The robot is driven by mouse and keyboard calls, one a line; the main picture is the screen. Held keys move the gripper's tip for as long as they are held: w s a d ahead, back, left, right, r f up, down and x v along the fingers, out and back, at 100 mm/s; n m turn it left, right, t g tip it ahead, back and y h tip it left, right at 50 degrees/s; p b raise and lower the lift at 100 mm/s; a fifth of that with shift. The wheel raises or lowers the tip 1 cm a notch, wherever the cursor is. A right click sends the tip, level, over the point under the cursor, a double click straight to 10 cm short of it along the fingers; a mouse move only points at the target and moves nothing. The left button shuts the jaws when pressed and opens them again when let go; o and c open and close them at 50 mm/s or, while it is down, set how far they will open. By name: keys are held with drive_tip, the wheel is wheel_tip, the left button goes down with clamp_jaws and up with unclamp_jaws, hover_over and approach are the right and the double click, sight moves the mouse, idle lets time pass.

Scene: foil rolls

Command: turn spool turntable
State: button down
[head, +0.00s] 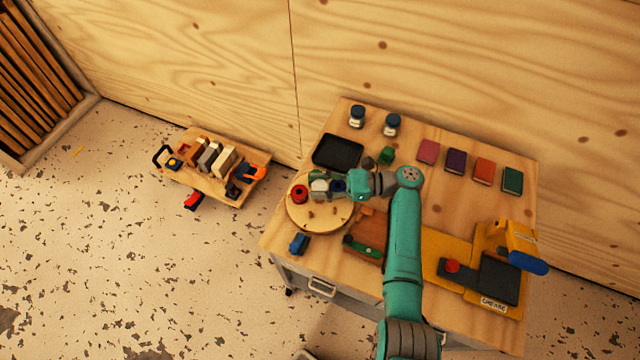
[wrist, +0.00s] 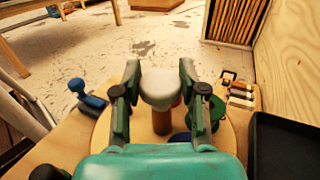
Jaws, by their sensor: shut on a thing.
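The spool turntable (head: 322,226) is a round pale wooden disc at the table's left end, with short wooden pegs on it. A red spool (head: 299,194) sits on its left side. My gripper (wrist: 160,82) is over the disc, its two fingers on either side of a pale grey knob on a wooden post (wrist: 162,122), shut on the knob. The knob also shows pale in the head view (head: 319,185). A green spool (wrist: 208,110) stands right of the right finger, partly hidden. A blue spool (wrist: 183,137) is mostly hidden by my gripper.
A black tray (head: 337,152) lies behind the turntable. A small blue object (head: 299,243) is at the front edge. A brown tray (head: 367,238) and a yellow station (head: 450,250) lie right. Jars and colored books line the back. A separate loaded cart (head: 212,170) stands left.

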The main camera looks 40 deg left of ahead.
idle(0.5)
drive_tip(key=c, duration=0.7)
unclamp_jaws()
drive_tip(key=shift+o, duration=0.2)
drive_tip(key=v, duration=1.2)
drive_tip(key=shift+a, duration=0.1)
